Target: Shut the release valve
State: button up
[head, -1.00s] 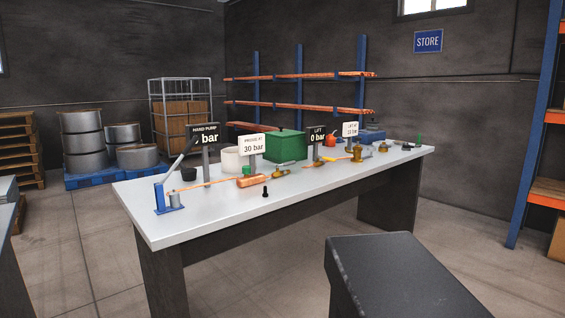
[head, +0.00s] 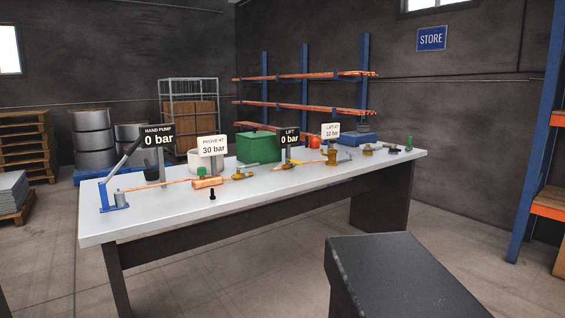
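A blue hand pump (head: 120,198) with a grey lever tilted up to the right stands at the left end of the white-topped bench (head: 100,232). Its sign (head: 158,136) reads 0 bar. An orange line runs right from it to a copper cylinder (head: 207,183) with a green cap. A small brass valve-like fitting (head: 243,174) lies right of that. A taller brass fitting (head: 331,156) stands further right. I cannot tell which part is the release valve, or its state. My gripper is not in view.
A green box (head: 258,147) stands at the back of the bench. A small black upright piece (head: 212,194) stands near the front edge. Open floor (head: 235,270) lies before the bench.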

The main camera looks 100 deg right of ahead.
aim_at(255, 164)
jog(key=u, duration=0.05)
jog(key=k, duration=1)
jog(key=z, duration=1.9)
jog(key=i, duration=0.6)
jog(key=u, duration=0.1)
